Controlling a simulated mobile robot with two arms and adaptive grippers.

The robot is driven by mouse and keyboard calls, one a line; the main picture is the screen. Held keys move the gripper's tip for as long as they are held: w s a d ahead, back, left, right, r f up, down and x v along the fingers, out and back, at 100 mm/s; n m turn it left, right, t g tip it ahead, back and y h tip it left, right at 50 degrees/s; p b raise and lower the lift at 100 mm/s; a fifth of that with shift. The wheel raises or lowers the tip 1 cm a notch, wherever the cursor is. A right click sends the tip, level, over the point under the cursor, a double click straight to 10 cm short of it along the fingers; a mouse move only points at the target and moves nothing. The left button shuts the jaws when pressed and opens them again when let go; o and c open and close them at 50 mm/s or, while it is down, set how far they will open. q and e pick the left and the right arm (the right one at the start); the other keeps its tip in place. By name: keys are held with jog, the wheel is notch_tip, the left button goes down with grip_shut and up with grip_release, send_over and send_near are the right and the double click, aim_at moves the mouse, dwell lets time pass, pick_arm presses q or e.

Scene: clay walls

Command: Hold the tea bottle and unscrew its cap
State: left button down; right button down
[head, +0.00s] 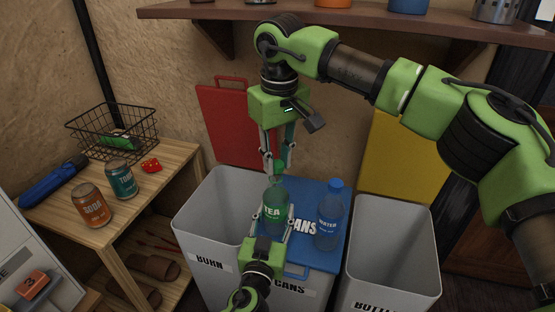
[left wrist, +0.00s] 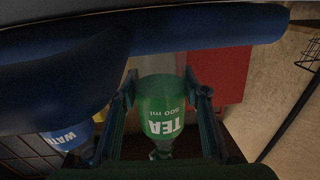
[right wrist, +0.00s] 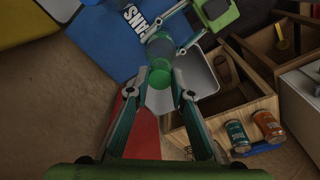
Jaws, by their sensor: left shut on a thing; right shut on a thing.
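The green tea bottle (head: 276,212) is upright in the head view, above or on the blue lid of the middle bin. My left gripper (head: 273,214) is shut around its body from the front. In the left wrist view the bottle (left wrist: 162,105) sits between the fingers with its label showing. My right gripper (head: 275,165) points down from above and is shut on the green cap (head: 279,167) at the bottle's top. The cap also shows between the fingers in the right wrist view (right wrist: 160,78). Whether it still touches the neck is unclear.
A blue water bottle (head: 329,218) stands close right of the tea bottle on the blue lid (head: 318,192). Open bins stand left (head: 215,215) and right (head: 392,240). A wooden table (head: 150,190) at left holds cans and a wire basket. A shelf (head: 370,20) hangs above.

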aim_at(277, 164)
pick_arm(q)
jog(key=shift+s+f, duration=0.1)
jog(key=shift+f, duration=0.2)
jog(key=shift+d, duration=0.1)
pick_arm(e)
jog(key=shift+s+r, duration=0.15)
jog(key=shift+r, duration=1.85)
pick_arm(q)
jog(key=c, duration=1.1)
grip_release()
jog(key=shift+r, duration=0.15)
